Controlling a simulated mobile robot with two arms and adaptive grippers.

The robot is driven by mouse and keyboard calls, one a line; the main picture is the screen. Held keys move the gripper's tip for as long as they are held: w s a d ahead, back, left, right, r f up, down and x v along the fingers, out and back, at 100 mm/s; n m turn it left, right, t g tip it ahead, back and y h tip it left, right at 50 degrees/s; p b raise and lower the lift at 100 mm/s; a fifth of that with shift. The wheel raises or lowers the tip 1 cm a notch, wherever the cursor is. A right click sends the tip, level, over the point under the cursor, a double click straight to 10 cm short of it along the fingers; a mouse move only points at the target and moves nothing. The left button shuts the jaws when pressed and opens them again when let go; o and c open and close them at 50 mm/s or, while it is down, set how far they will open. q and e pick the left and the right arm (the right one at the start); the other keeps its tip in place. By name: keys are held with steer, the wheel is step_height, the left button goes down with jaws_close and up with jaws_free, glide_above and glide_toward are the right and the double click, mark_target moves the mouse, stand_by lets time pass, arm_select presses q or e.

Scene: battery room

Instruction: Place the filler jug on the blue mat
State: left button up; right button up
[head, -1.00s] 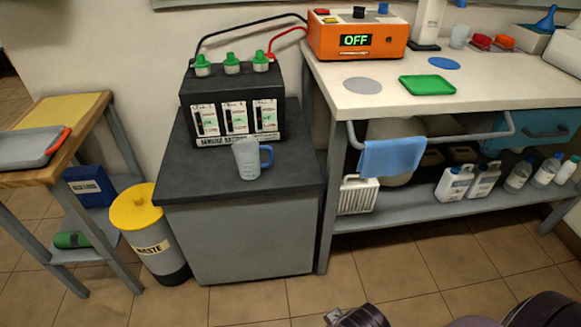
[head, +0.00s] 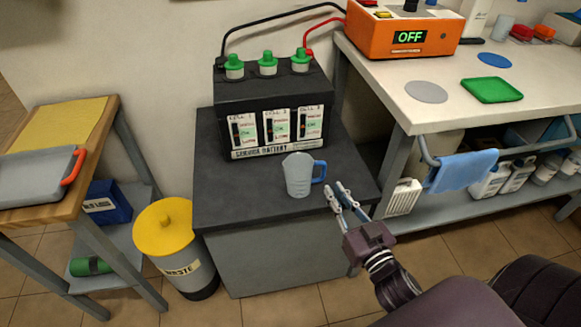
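The filler jug (head: 298,176) is a translucent pale-blue cup with a blue handle on its right side. It stands upright on the dark top of the grey cabinet (head: 240,190), in front of the battery. The blue mat (head: 494,60) is a flat round disc towards the back of the white bench at the upper right. My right gripper (head: 335,188) is just right of the jug's handle, with its two fingers apart and nothing between them. It appears clear of the handle. My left gripper is not in view.
The service battery (head: 268,110) with green caps stands behind the jug. A blue towel (head: 463,171) hangs on the bench's front rail.

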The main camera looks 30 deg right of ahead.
mark_target(324, 172)
steer(key=shift+w+d+r, duration=0.1)
steer(key=shift+w+r, duration=0.05)
steer(key=shift+w, duration=0.4)
steer(key=shift+w+d+r, duration=0.1)
steer(key=shift+w+r, duration=0.05)
steer(key=shift+w, duration=0.4)
steer(key=w, duration=0.4)
steer(key=shift+w+r, duration=0.2)
steer(key=shift+r, duration=0.15)
steer(key=shift+w, duration=0.35)
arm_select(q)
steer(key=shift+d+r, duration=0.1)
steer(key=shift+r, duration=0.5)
arm_select(e)
jaws_close()
steer(key=shift+r, duration=0.1)
